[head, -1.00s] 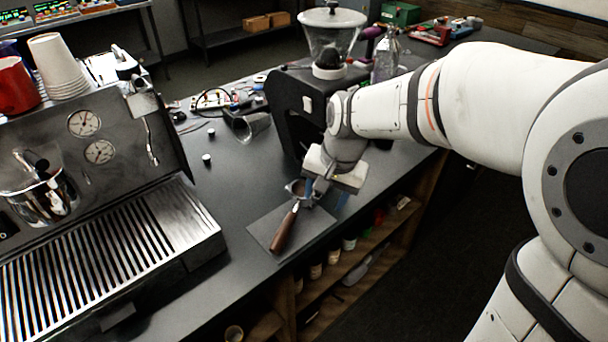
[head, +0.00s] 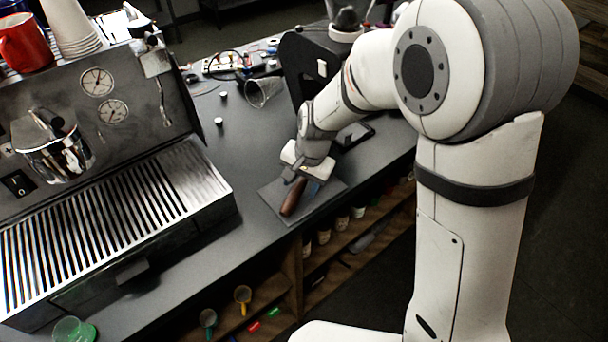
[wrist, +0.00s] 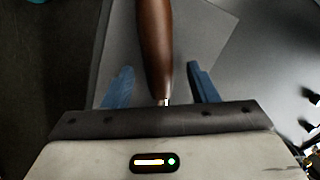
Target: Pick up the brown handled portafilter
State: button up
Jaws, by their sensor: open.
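The brown portafilter handle (head: 293,196) lies on a grey mat (head: 325,200) on the counter. In the wrist view the handle (wrist: 155,45) runs up from between the two blue fingers, with a short metal neck at its lower end. My gripper (wrist: 160,85) is open, with one finger on each side of the handle and a gap on both sides. In the head view my gripper (head: 304,183) is low over the mat and hides the portafilter's metal head.
An espresso machine (head: 105,110) with a slatted drip tray stands on the left. A dark grinder (head: 305,70) stands behind my arm. A clear tipped cup (head: 262,92) and small items lie behind. Shelves (head: 345,240) are under the counter's front edge.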

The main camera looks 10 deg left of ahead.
grip_shut()
dwell(0.6)
